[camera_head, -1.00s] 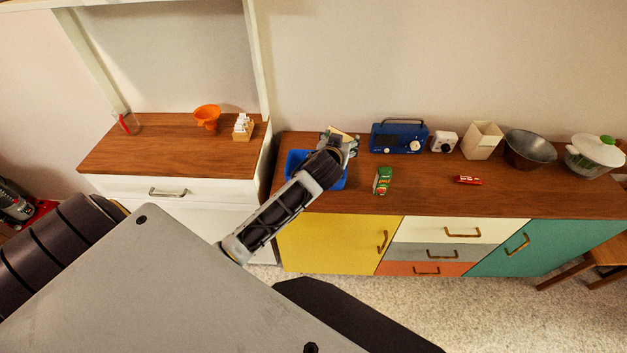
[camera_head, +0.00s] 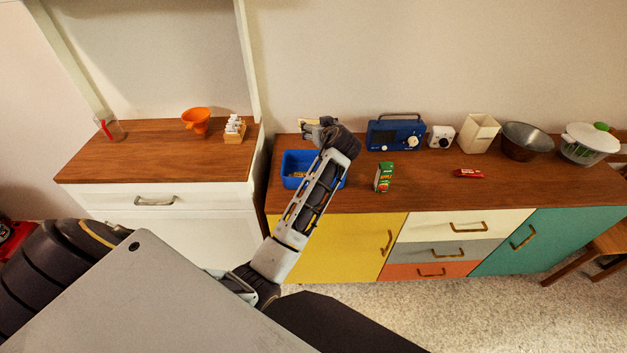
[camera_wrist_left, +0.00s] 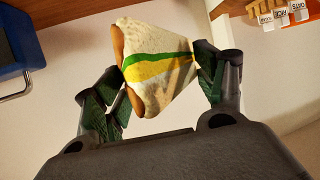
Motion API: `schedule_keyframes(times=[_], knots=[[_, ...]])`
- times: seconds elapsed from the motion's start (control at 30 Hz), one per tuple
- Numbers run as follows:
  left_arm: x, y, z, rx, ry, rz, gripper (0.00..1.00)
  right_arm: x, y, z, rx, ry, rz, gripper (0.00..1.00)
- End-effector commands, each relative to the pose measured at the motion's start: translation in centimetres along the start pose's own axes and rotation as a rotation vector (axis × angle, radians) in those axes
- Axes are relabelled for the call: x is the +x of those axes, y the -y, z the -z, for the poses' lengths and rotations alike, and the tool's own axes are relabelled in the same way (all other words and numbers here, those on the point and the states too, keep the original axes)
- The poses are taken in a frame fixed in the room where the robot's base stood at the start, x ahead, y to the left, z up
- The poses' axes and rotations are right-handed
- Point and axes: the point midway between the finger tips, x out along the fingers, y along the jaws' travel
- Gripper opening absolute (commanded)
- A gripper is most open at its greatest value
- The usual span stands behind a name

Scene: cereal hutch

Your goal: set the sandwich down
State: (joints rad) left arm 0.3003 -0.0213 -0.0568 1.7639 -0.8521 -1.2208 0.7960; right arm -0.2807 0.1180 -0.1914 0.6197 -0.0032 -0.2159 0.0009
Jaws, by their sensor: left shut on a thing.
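The sandwich (camera_wrist_left: 153,68) is a wedge in a pale wrapper with a green and yellow band, brown at its edge. In the left wrist view it is held between the two fingers of my left gripper (camera_wrist_left: 160,66), tilted and clear of any surface in that view. In the head view my left gripper (camera_head: 314,130) is above the back edge of the long counter (camera_head: 430,195), behind the blue bin (camera_head: 296,182). Only a small pale part of the sandwich shows there. My right gripper is not in view.
The blue bin holds something small and yellowish. A green juice carton (camera_head: 383,177), blue radio (camera_head: 395,134) and red bar (camera_head: 468,173) are to its right.

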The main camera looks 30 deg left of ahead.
Motion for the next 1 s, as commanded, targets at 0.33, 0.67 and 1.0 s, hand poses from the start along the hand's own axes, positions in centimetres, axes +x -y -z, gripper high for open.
schedule_keyframes(times=[0.33,0.67,1.0], knots=[[1.6,1.5,-2.9,-0.045,0.0,0.105,0.65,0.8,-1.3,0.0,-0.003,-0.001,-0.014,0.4],[1.7,1.6,-3.0,-0.047,-0.002,0.111,0.65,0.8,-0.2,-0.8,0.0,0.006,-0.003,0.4],[2.5,1.6,-5.0,-0.043,0.001,0.112,0.65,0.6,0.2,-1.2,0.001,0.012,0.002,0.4]])
